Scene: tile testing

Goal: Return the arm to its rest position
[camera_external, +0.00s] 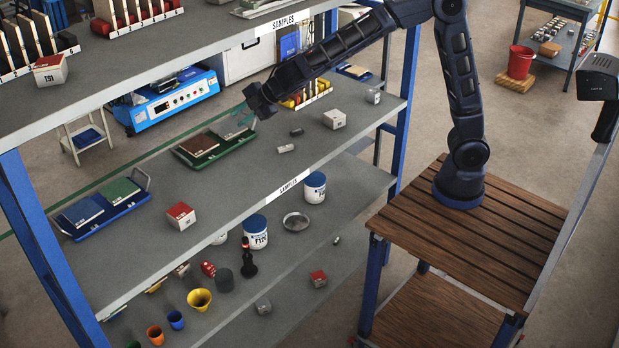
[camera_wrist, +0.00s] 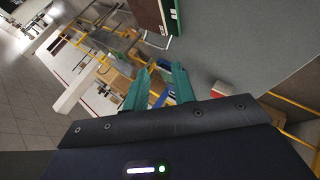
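My arm (camera_external: 461,90) rises from its wooden-topped base at the right and reaches left over the middle shelf. Part of the tray with the brown tile (camera_wrist: 146,14) shows at the top of that view. The exact height of the fingers above the tray is unclear.
The upper shelf (camera_external: 150,52) and blue posts (camera_external: 408,75) stand close to the arm. A yellow rack (camera_external: 307,97) stands behind the arm.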

